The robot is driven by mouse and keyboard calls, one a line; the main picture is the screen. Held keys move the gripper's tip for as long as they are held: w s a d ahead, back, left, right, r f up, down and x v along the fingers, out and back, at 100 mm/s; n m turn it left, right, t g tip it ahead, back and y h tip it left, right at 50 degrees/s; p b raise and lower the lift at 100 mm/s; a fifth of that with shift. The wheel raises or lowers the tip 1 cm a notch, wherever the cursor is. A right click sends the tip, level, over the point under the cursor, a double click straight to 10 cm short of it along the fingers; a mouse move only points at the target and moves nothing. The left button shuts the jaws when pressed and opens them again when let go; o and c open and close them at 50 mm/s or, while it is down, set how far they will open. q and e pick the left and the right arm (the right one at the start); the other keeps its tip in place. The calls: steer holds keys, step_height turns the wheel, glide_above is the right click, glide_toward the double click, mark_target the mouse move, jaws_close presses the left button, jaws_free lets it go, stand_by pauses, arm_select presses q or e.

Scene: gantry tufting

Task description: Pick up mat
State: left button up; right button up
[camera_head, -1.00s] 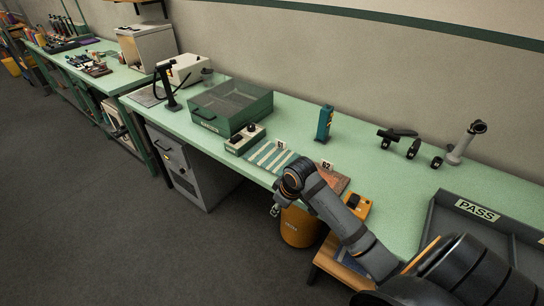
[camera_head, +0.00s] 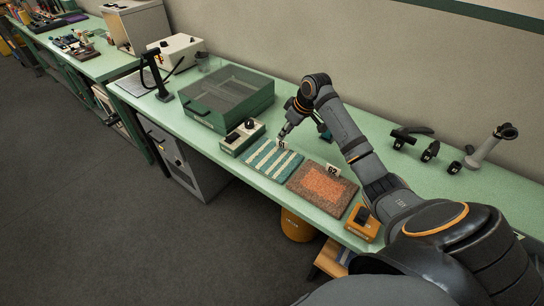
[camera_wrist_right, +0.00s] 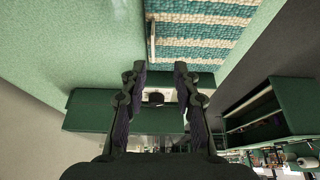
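A teal and cream striped mat (camera_head: 268,163) lies on the green bench with a small tag marked 61 (camera_head: 282,143) at its back edge. It also shows at the top of the right wrist view (camera_wrist_right: 205,32). A mat with an orange middle and grey-brown border (camera_head: 322,189) lies to its right, with a tag marked 62 (camera_head: 333,170). My right gripper (camera_head: 284,132) is just behind the striped mat, near its tag. In the right wrist view its fingers (camera_wrist_right: 159,68) are apart with nothing between them. My left gripper is out of view.
A small control box (camera_head: 242,136) sits left of the striped mat, with a green lidded case (camera_head: 228,96) behind it. An orange and black device (camera_head: 362,222) stands right of the second mat. A blue-green upright item is partly behind my arm. Black holders (camera_head: 412,137) stand farther right.

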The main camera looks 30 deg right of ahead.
mark_target(278, 146)
steer(key=shift+w+d+f, duration=0.2)
steer(key=shift+w+f, duration=0.15)
steer(key=shift+f, duration=0.2)
steer(key=shift+w+d+f, duration=0.15)
steer(key=shift+w+f, duration=0.2)
steer(key=shift+f, duration=0.2)
steer(key=shift+f+p, duration=0.4)
steer(key=shift+f, duration=0.15)
steer(key=x, duration=0.2)
steer(key=shift+s+a+f+p, duration=0.1)
steer(key=shift+a+f+p, duration=0.05)
steer(key=shift+f+p, duration=0.2)
steer(key=shift+w+f, duration=0.3)
steer(key=shift+f, duration=0.35)
steer(key=shift+s+r, duration=0.1)
steer(key=c, duration=0.5)
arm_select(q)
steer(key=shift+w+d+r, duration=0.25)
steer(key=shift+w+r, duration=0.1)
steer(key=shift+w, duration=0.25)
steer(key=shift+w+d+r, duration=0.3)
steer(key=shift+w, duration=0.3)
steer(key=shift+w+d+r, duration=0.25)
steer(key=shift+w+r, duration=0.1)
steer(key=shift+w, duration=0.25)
arm_select(e)
jaws_close()
